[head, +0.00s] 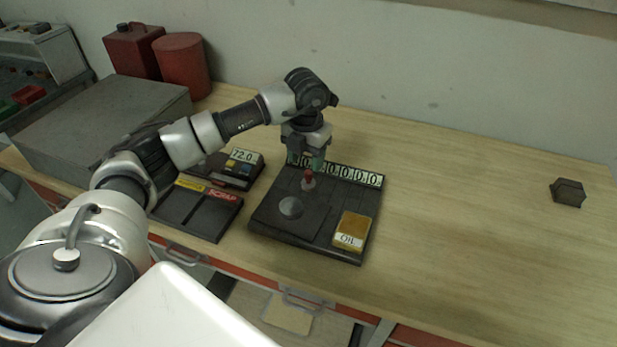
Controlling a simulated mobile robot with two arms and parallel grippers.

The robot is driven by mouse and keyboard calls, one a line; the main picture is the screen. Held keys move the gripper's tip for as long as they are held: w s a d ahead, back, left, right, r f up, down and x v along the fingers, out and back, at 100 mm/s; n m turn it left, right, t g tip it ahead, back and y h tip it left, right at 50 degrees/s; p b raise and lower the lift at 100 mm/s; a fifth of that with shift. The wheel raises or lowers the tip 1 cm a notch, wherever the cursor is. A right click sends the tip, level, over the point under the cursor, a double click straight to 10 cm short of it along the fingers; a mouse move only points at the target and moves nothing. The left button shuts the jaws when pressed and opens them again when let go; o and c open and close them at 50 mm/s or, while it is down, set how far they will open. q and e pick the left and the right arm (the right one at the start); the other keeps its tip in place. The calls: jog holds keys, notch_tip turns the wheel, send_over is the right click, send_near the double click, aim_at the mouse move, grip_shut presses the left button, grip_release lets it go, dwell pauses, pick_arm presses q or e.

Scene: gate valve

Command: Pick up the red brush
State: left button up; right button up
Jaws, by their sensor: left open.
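A small red item (308,177), which looks like the red brush, stands on the black board (262,218) in the middle of the workbench. It has a pale lower part, and details are too small to tell. My left gripper (306,163) points down over the back of the board, right at the red item's upper end. Its greenish fingertips are open. I cannot tell whether the fingers are around the red item or just behind it. My right gripper is not in view.
The board also carries a round grey disc (291,207), a yellow OIL block (352,231) and a number strip (345,172). A black SCRAP tray (207,212) and a 72.0 device (240,168) are left. A dark block (568,192) lies right; the bench between is clear.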

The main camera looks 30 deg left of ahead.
aim_at(309, 171)
pick_arm(q)
jog(key=f, duration=0.1)
jog(key=f+p, duration=0.1)
jog(key=f, duration=0.1)
jog(key=f+p, duration=0.1)
jog(key=shift+d+f, duration=0.2)
jog(key=shift+d, duration=0.15)
jog(key=shift+f, duration=0.45)
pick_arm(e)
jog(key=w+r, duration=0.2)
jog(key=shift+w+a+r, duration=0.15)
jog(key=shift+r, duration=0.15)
pick_arm(q)
jog(key=shift+c, duration=0.2)
grip_shut()
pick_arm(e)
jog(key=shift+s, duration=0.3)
